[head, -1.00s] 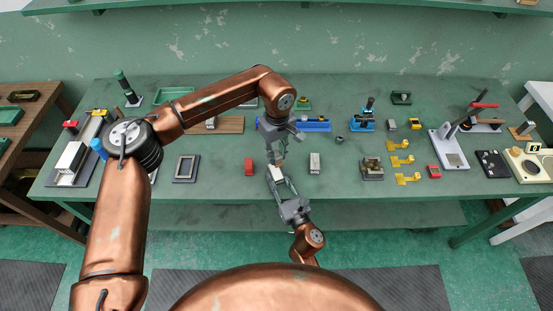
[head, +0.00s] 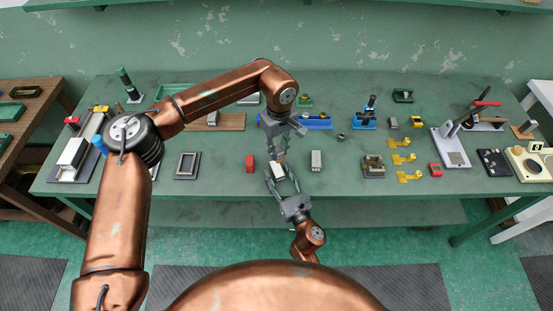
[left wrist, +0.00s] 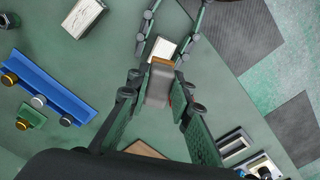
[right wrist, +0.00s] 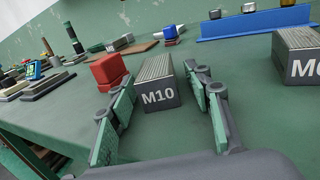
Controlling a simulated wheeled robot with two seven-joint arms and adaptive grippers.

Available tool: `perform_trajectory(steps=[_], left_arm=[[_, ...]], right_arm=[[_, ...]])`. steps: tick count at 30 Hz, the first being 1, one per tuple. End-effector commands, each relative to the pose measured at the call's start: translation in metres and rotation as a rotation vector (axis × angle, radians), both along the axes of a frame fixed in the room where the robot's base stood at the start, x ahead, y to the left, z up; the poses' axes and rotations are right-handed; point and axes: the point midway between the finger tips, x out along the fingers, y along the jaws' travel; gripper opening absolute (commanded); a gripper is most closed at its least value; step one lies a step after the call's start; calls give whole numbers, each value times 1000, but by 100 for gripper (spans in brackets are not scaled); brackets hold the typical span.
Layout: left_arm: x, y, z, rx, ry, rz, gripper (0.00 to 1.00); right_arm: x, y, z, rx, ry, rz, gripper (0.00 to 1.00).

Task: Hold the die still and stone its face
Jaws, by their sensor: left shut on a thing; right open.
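My left gripper (head: 282,153) is shut on a grey block with an orange-brown end, the stone (left wrist: 160,80). It holds the stone above the bench, close to the die; contact cannot be told. The right wrist view does not show it.
A red block (head: 250,163) stands left of the die and another ridged die (head: 316,160) to its right. A blue rail (head: 312,124) lies behind. A dark frame (head: 187,166) is further left, yellow pieces (head: 403,159) further right. Bench in front of the dies is clear.

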Motion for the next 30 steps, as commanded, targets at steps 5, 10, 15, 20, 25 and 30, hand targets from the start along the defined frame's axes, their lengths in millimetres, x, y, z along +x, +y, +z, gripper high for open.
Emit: perform_trajectory(steps=[5,10,15,20,25,30], left_arm=[[0,0,0,0,0,0,0],[0,0,0,0,0,0,0],[0,0,0,0,0,0,0],[0,0,0,0,0,0,0],[0,0,0,0,0,0,0],[0,0,0,0,0,0,0]], right_arm=[[0,0,0,0,0,0,48],[-4,-2,-1,0,1,0,48],[-26,-11,-1,-2,2,-1,48],[-58,-25,-1,-1,3,-2,48],[-86,-37,-1,1,3,-2,48],[-104,-45,-1,1,3,-1,48]])
